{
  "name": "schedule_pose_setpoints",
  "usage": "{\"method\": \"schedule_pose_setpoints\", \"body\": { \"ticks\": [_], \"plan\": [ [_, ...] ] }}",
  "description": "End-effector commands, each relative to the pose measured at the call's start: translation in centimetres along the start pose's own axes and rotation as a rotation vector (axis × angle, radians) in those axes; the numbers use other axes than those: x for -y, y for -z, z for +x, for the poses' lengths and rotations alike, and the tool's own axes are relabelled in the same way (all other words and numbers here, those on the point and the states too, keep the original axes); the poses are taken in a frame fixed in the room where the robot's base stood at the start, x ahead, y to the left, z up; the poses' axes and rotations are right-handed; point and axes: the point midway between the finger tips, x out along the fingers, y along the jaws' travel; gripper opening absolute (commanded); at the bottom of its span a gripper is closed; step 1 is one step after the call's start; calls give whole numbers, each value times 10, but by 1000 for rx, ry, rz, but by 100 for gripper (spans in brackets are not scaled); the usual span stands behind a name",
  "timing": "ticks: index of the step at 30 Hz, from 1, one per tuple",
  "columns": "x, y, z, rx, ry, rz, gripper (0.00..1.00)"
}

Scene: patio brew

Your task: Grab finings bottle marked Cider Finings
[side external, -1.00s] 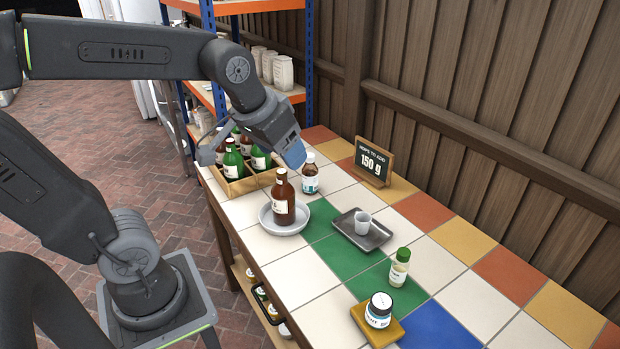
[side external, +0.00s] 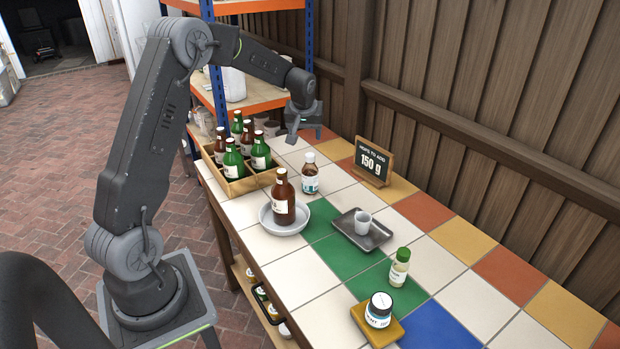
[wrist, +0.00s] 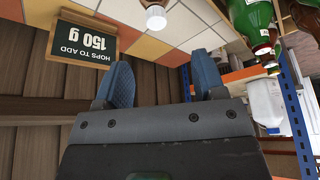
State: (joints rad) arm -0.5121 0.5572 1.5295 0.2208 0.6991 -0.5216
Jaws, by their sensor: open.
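No label reading Cider Finings is legible in these frames. A small brown bottle with a white cap and a blue-and-white label (side external: 310,181) stands upright on the tiles. Its white cap also shows at the top of the wrist view (wrist: 156,20). A small bottle with a green cap and pale label (side external: 399,270) stands nearer the front; its print is too small to read. My gripper (side external: 305,134) is open and empty above the far part of the counter, beyond the white-capped bottle and apart from it. Its blue fingers (wrist: 163,82) are spread in the wrist view.
A large brown bottle (side external: 283,203) stands in a pale bowl (side external: 308,216). A wooden crate (side external: 240,186) holds several bottles. A grey tray (side external: 377,238) holds a small cup. A sign reading 150 g (side external: 373,162) stands near the fence.

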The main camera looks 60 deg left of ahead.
Motion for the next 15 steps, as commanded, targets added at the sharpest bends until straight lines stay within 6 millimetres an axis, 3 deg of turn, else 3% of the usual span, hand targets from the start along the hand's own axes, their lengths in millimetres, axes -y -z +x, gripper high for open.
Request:
{"method": "schedule_pose_setpoints", "body": {
  "ticks": [7,15],
  "plan": [
    [0,-1,50,3,1,3,64],
    [-1,0,72,1,0,3,64]
  ]
}}
